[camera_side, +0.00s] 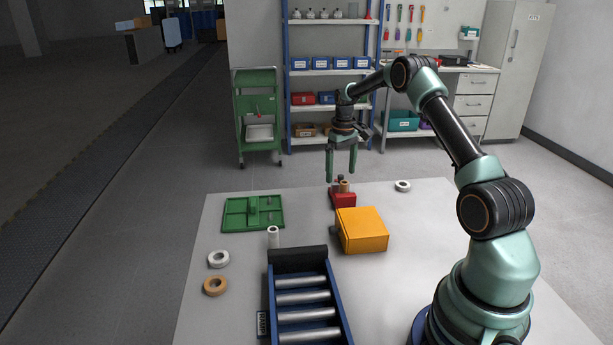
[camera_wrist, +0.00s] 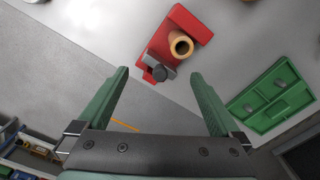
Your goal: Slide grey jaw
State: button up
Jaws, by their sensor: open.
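A red fixture (camera_side: 343,201) stands near the back edge of the table; it also shows in the wrist view (camera_wrist: 187,20). A tan hollow cylinder (camera_wrist: 181,43) stands upright in it. The grey jaw (camera_wrist: 153,62) with a dark round knob (camera_wrist: 160,73) sits at the fixture's lower-left part in the wrist view. In the side view the jaw is too small to make out clearly. My gripper (camera_side: 340,178) is open and empty, pointing down above the fixture. In the wrist view the knob lies between the lines of the two fingers (camera_wrist: 160,75).
An orange box (camera_side: 362,230) stands just in front of the fixture. A green tray (camera_side: 252,213) lies to the left, with a white cylinder (camera_side: 273,237) near it. A blue roller conveyor (camera_side: 305,300) is at the front. Loose rings lie on the table.

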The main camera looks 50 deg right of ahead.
aim_at(341, 175)
jog(key=shift+r, duration=3.15)
